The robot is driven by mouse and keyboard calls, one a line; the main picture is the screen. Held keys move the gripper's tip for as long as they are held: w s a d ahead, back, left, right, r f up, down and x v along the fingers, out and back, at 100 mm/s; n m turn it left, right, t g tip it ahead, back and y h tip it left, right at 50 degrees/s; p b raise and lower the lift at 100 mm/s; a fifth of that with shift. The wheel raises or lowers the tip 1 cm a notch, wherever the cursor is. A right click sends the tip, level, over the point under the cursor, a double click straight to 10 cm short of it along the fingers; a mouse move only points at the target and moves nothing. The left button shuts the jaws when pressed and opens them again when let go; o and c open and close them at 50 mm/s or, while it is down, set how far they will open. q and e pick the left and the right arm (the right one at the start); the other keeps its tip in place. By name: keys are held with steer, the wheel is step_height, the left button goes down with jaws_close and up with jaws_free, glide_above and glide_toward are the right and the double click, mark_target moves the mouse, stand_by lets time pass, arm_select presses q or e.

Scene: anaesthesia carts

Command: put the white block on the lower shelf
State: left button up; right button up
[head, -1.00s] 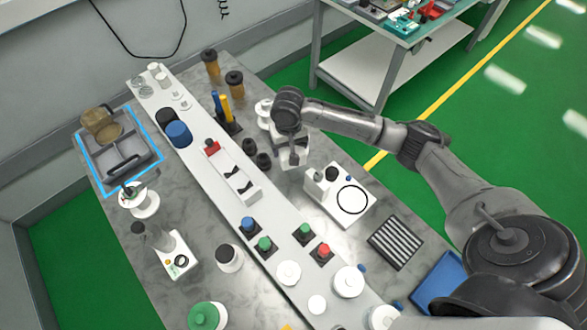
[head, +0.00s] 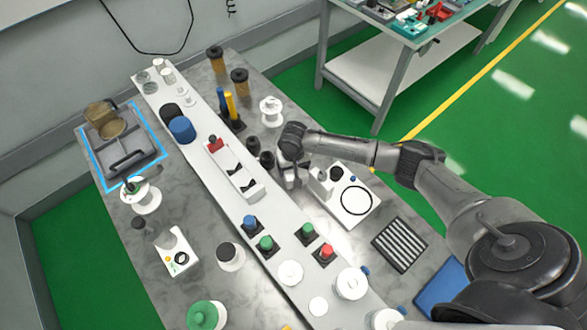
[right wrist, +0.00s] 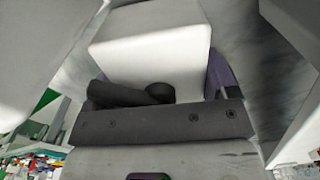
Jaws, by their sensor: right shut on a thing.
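My right gripper (head: 290,181) is over the grey marbled table, between two dark knobs and the white device with a black ring. In the right wrist view a large white block (right wrist: 150,45) sits between the fingers, and the gripper is shut on it. In the head view the block is mostly hidden by the gripper and hard to make out. A white lower shelf (head: 390,78) is under a green-topped bench at the upper right, and it looks bare. My left gripper is out of view.
A long white raised strip (head: 205,160) with buttons and caps crosses the table. The white ring device (head: 348,207), a striped black pad (head: 399,245) and a white spool (head: 271,108) are near my right arm. Green floor (head: 345,120) separates table and bench.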

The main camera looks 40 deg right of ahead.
steer(key=shift+f, duration=0.5)
steer(key=shift+f, duration=0.2)
steer(key=o, duration=0.9)
steer(key=shift+o, duration=0.2)
steer(key=shift+r, duration=0.15)
step_height(320, 180, up, 12)
steer(key=shift+r+p, duration=0.1)
steer(key=shift+p, duration=0.55)
